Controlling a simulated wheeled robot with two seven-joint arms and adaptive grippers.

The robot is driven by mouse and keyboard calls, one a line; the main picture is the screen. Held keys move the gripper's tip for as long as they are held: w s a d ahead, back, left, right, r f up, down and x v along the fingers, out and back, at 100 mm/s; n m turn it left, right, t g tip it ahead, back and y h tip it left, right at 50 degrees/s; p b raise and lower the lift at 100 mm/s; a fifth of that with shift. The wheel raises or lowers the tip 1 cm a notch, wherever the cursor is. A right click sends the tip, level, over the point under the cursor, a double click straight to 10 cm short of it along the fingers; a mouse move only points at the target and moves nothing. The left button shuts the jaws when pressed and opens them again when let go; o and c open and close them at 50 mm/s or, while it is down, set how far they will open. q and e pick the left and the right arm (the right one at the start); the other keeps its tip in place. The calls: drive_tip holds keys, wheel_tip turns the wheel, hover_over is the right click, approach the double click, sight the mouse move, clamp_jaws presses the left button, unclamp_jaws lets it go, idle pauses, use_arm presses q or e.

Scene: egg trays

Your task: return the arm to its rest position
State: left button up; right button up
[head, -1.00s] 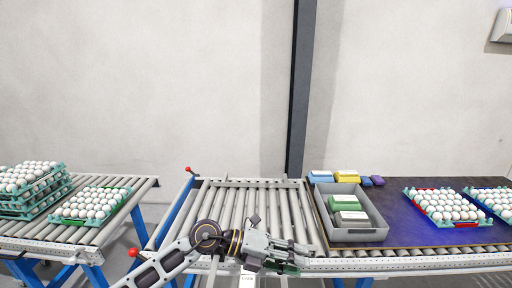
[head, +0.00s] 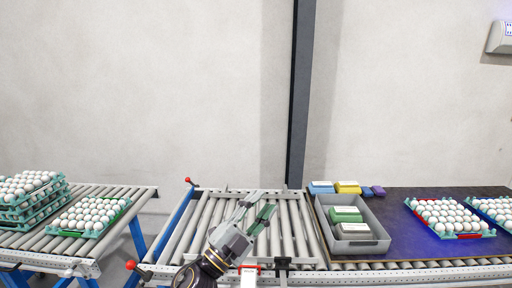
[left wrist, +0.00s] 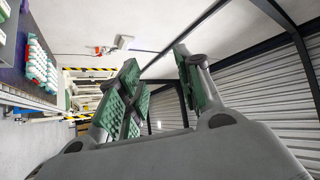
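My left gripper (head: 259,208) is above the middle roller conveyor in the head view, its fingers pointing up and to the right. In the left wrist view its two green-padded fingers (left wrist: 160,85) stand apart with nothing between them, so it is open and empty. My left arm comes in from the bottom of the head view. My right gripper does not show in either view.
A grey bin (head: 378,246) with green and grey packs stands on the dark mat (head: 405,225) at right. Egg trays (head: 487,233) lie on that mat. Stacked egg trays (head: 10,213) and a single egg tray (head: 66,232) stand on the left conveyor. The middle conveyor (head: 192,240) carries no trays.

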use_arm(q)
drive_tip(key=w+a+f+n+g+y, duration=0.1)
drive_tip(key=a+f+n+y, duration=1.5)
drive_tip(key=a+f, duration=0.15)
drive_tip(key=s+a+f+n+g, duration=0.1)
drive_tip(key=s+a+f+g, duration=0.2)
drive_tip(key=s+f+g, duration=0.5)
drive_tip(key=s+a+f+n+g, duration=0.1)
drive_tip(key=s+a+f+g, duration=0.25)
drive_tip(key=s+f, duration=0.85)
drive_tip(key=s+f+g, duration=0.1)
drive_tip(key=s+f, duration=0.1)
drive_tip(key=f, duration=1.4)
drive_tip(key=s+f+g, duration=0.1)
drive_tip(key=s+f, duration=0.1)
drive_tip(key=f, duration=1.3)
drive_tip(key=s+a+f+g, duration=0.1)
drive_tip(key=s+a+f, duration=0.2)
drive_tip(key=s+f, duration=1.7)
drive_tip(key=s, duration=0.2)
drive_tip(key=shift+s+f, duration=0.2)
drive_tip(key=shift+s, duration=0.2)
